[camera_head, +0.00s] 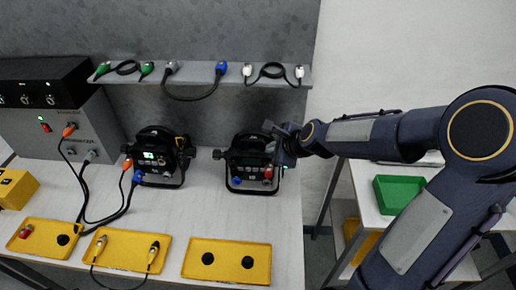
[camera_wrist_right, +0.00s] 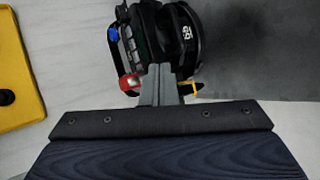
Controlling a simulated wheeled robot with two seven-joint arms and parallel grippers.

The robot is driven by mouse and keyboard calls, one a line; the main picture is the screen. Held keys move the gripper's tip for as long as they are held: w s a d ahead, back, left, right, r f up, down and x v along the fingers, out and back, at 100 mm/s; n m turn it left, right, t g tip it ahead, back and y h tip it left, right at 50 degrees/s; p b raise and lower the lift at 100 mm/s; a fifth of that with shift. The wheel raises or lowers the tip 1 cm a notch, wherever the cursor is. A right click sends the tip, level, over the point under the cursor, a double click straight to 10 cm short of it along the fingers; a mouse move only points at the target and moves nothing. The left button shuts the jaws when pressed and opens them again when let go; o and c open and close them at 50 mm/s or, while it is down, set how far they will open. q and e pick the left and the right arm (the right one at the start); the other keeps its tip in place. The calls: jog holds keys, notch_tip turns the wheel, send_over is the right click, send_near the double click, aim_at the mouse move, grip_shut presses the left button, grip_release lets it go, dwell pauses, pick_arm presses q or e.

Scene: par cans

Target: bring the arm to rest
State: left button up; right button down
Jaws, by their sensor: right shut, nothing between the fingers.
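My right arm comes in from the right in the head view and reaches over the bench. My right gripper (camera_head: 282,140) is at the right side of the second par can (camera_head: 249,160), a black lamp in a yoke with blue and red connectors on its front. In the right wrist view the gripper fingers (camera_wrist_right: 158,75) are together with nothing between them, close to the par can (camera_wrist_right: 150,35). I cannot tell whether they touch it. The red connector (camera_wrist_right: 130,83) is just left of the fingers. My left gripper is not in view.
Another par can (camera_head: 157,157), with a lit green display and cables, stands to the left. A shelf (camera_head: 200,74) with cables runs above. Yellow trays (camera_head: 227,274) line the bench front. A side cart with a green bin (camera_head: 398,194) stands right, under my arm.

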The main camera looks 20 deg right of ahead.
jog(key=shift+r, duration=0.1)
jog(key=s+a+r+n+g, duration=0.1)
jog(key=s+a+n, duration=0.1)
jog(key=s+n, duration=0.9)
jog(key=s+a+r+n+g+y, duration=0.1)
jog(key=s+a+r+n+g, duration=0.1)
jog(key=s+n, duration=0.9)
jog(key=s, duration=0.4)
jog(key=shift+s+a+r, duration=0.3)
jog(key=shift+s+a, duration=0.05)
jog(key=shift+s, duration=0.05)
